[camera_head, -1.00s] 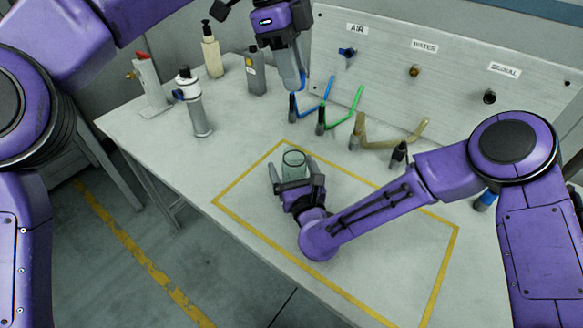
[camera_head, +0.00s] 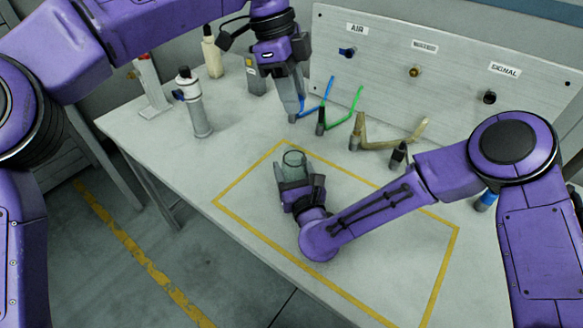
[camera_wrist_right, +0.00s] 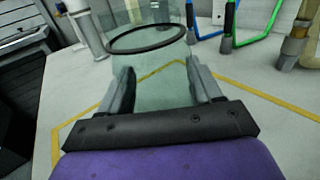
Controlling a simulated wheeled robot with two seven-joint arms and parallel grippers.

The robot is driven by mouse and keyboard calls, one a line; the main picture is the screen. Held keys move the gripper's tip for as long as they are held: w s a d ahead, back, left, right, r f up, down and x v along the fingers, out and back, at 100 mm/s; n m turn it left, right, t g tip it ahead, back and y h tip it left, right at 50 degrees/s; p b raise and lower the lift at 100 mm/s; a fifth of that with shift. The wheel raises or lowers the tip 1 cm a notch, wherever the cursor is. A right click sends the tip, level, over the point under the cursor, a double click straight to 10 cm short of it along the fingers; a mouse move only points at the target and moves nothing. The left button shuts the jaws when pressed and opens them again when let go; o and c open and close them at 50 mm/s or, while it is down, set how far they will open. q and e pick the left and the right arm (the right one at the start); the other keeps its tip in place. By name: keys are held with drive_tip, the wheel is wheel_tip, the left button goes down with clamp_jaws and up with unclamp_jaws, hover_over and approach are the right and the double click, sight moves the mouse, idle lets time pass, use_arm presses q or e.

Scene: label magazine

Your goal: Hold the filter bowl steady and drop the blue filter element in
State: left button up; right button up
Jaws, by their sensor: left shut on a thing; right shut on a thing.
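The filter bowl (camera_head: 294,159) is a clear, greenish cylinder with a dark ring, standing upright inside the yellow outline on the table. It also shows in the right wrist view (camera_wrist_right: 160,75). My right gripper (camera_head: 296,172) is shut on the bowl, with one finger on each side. My left gripper (camera_head: 293,112) points down, above and behind the bowl in the picture and clear of it. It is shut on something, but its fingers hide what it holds. I cannot make out the blue filter element.
Black-ended blue, green (camera_head: 346,114) and tan (camera_head: 390,138) hoses stand behind the bowl, below a grey panel (camera_head: 440,75) with ports. A white-and-grey cylinder (camera_head: 194,105) and bottles stand at the left. A blue-banded part (camera_head: 486,200) is partly hidden by my right arm. The outlined area is otherwise clear.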

use_arm(q)
wheel_tip(320, 180, down, 8)
drive_tip(key=shift+f, duration=0.2)
drive_tip(key=o, duration=1.1)
drive_tip(key=v, duration=1.2)
use_arm(e)
drive_tip(key=o, duration=1.2)
drive_tip(key=shift+s, duration=0.15)
